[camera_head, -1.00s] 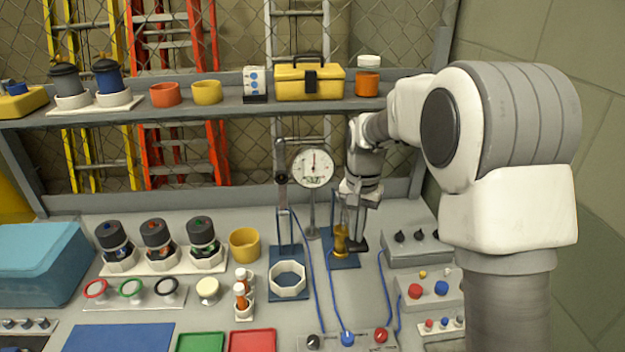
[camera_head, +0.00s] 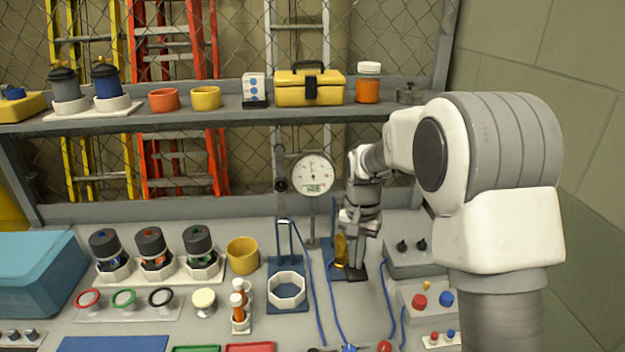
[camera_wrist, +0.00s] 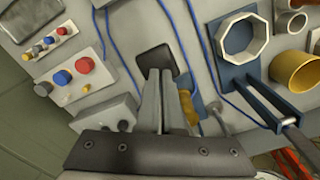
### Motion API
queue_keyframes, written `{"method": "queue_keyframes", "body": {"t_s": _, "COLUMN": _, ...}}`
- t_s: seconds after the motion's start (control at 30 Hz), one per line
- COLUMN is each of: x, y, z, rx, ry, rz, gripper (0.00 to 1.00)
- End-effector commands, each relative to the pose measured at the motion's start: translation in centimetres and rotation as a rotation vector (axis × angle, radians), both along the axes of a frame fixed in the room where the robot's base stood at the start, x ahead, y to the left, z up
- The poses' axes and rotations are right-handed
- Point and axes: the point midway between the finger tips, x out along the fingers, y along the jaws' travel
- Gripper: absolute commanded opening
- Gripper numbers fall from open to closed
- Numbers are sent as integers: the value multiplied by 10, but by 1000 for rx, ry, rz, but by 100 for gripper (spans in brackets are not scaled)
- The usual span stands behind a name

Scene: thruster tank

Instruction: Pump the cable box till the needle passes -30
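A round white gauge (camera_head: 313,174) stands on a post at the back of the bench. Its thin needle points about straight up; the numbers are too small to read. A hand pump with a brass-yellow cylinder (camera_head: 341,250) stands on a blue base to the right of the gauge post. Its dark pad (camera_head: 357,272) is low beside the cylinder; it also shows in the wrist view (camera_wrist: 156,58). My gripper (camera_head: 356,262) points down at the pad, fingers together and nothing visible between them. Its tips (camera_wrist: 158,72) are at the pad; contact is unclear. No label identifies the cable box.
Blue cables run forward along the bench beside the pump. A grey knob box (camera_head: 412,255) stands close to the right of my gripper. A blue stand with a white octagonal ring (camera_head: 287,289) is to the left. A shelf (camera_head: 230,110) crosses behind.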

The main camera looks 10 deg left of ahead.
Motion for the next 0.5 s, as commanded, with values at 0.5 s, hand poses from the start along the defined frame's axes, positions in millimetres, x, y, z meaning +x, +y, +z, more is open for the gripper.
{"method": "queue_keyframes", "body": {"t_s": 0.5, "x": 0, "y": 0, "z": 91, "rx": -1, "ry": 0, "rz": -1, "gripper": 0}}
